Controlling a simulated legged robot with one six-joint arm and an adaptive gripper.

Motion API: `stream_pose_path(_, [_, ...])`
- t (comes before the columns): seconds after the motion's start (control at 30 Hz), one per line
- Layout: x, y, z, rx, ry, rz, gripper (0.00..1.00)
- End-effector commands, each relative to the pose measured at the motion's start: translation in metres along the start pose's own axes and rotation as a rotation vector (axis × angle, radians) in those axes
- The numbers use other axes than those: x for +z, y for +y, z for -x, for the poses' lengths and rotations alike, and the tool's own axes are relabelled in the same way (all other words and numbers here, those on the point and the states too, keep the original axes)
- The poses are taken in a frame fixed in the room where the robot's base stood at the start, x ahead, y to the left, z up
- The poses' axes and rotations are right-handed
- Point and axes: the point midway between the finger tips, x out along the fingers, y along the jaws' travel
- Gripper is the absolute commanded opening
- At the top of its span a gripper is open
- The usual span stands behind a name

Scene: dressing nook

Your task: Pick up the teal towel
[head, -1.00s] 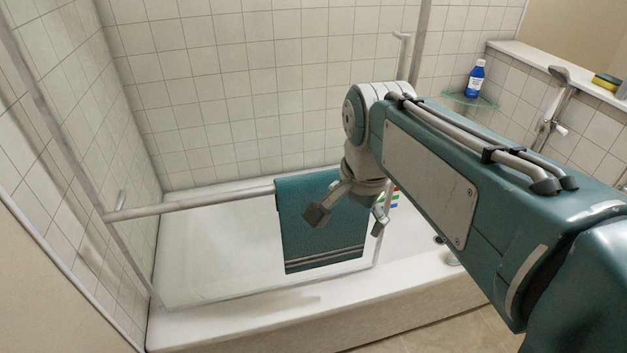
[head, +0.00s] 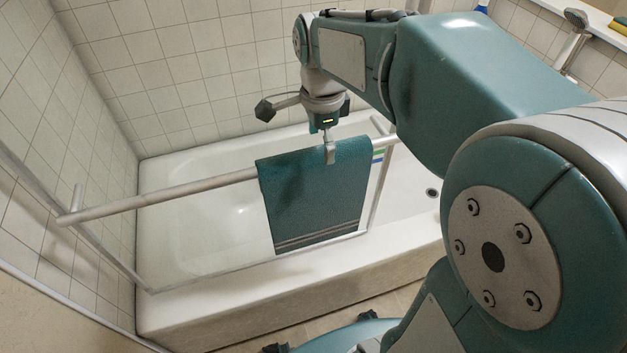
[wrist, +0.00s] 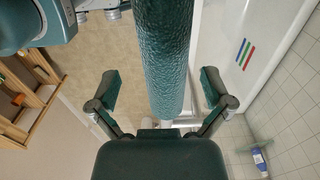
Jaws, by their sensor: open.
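The teal towel (head: 315,200) hangs folded over a pale horizontal bar (head: 170,197), with grey stripes near its lower edge. In the wrist view the towel (wrist: 163,60) is a long teal band running from the top edge to between my fingers. My gripper (head: 298,132) is open at the towel's upper edge; one finger shows in front of the towel and the other beyond the bar. In the wrist view my gripper (wrist: 161,90) has one finger on each side of the towel, with gaps visible. Part of the far side is hidden.
A white bathtub (head: 190,225) lies behind and below the bar, with coloured stripes (wrist: 243,53) on it. Tiled walls (head: 160,60) enclose it. A blue bottle (wrist: 259,160) and a shower head (head: 576,18) are to the side. Wooden shelving (wrist: 30,90) shows in the wrist view.

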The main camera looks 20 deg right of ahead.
Motion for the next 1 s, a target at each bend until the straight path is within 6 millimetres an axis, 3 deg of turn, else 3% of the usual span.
stream_pose_path(0.4, [0.01,-0.004,-0.05,0.001,0.0,0.001,1.0])
stream_pose_path(0.7, [0.01,-0.004,-0.056,-0.002,0.0,0.001,1.0])
stream_pose_path(0.77, [0.01,-0.004,-0.056,-0.002,0.0,0.001,0.78])
stream_pose_path(0.9, [0.01,-0.004,-0.056,-0.002,0.0,0.001,0.16])
stream_pose_path(1.0, [0.01,-0.004,-0.056,-0.001,0.0,0.001,0.16])
